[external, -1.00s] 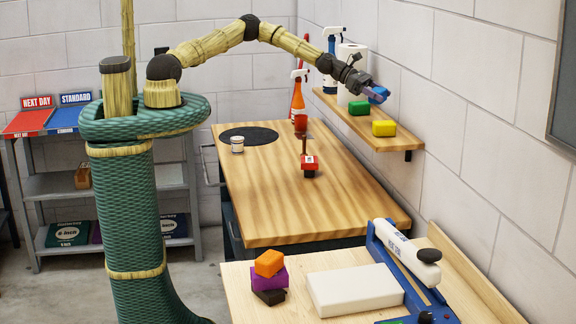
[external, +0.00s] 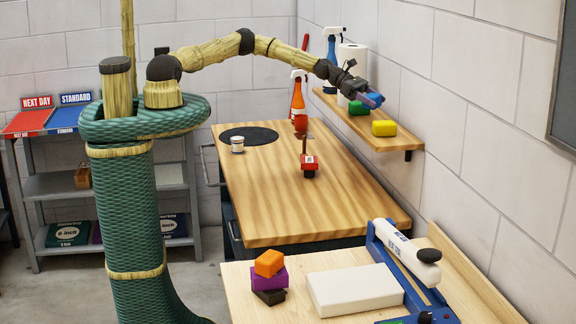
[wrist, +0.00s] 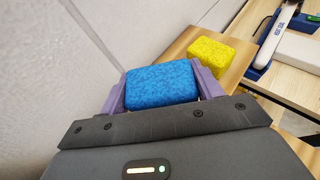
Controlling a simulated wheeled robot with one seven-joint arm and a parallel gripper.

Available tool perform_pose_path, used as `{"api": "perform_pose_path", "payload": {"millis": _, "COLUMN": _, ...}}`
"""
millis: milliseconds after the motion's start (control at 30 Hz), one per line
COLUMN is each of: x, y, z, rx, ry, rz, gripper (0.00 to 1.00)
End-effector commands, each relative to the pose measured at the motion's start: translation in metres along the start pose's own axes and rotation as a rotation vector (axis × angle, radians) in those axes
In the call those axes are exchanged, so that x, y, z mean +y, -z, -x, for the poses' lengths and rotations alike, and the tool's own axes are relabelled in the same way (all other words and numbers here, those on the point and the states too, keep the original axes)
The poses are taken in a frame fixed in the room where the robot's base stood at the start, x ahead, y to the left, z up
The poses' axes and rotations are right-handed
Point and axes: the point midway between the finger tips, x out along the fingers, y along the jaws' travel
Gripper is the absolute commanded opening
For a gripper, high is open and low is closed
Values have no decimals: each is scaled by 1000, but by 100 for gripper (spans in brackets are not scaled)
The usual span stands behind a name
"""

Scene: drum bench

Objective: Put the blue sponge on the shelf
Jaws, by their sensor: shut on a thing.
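The blue sponge (wrist: 161,84) is between the two purple fingers of my gripper (wrist: 160,92) in the wrist view. The fingers are shut on its sides. In the external view my gripper (external: 371,100) holds the sponge (external: 375,99) over the wall shelf (external: 375,134), above the green sponge and behind the yellow one. The shelf is a wooden board fixed to the wall; it also shows in the wrist view (wrist: 232,75). Whether the blue sponge touches the shelf cannot be told.
An orange spray bottle (external: 298,95) stands on the bench (external: 270,205). The wall is close on the right.

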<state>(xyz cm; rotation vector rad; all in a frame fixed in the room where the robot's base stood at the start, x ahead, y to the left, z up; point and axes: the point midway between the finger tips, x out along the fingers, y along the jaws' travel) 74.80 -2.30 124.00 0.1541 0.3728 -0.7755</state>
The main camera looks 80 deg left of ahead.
Motion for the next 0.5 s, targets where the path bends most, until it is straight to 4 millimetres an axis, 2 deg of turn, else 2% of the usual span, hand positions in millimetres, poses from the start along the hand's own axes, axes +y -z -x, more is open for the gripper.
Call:
{"api": "perform_pose_path", "payload": {"millis": 33, "x": 0, "y": 8, "z": -3, "rx": 0, "ry": 0, "rz": 1, "gripper": 40}}
{"api": "perform_pose_path", "payload": {"millis": 300, "x": 0, "y": 32, "z": -13, "rx": -1, "ry": -1, "rz": 2, "gripper": 40}}
{"api": "perform_pose_path", "payload": {"millis": 500, "x": 0, "y": 43, "z": -18, "rx": -1, "ry": -2, "rz": 1, "gripper": 40}}
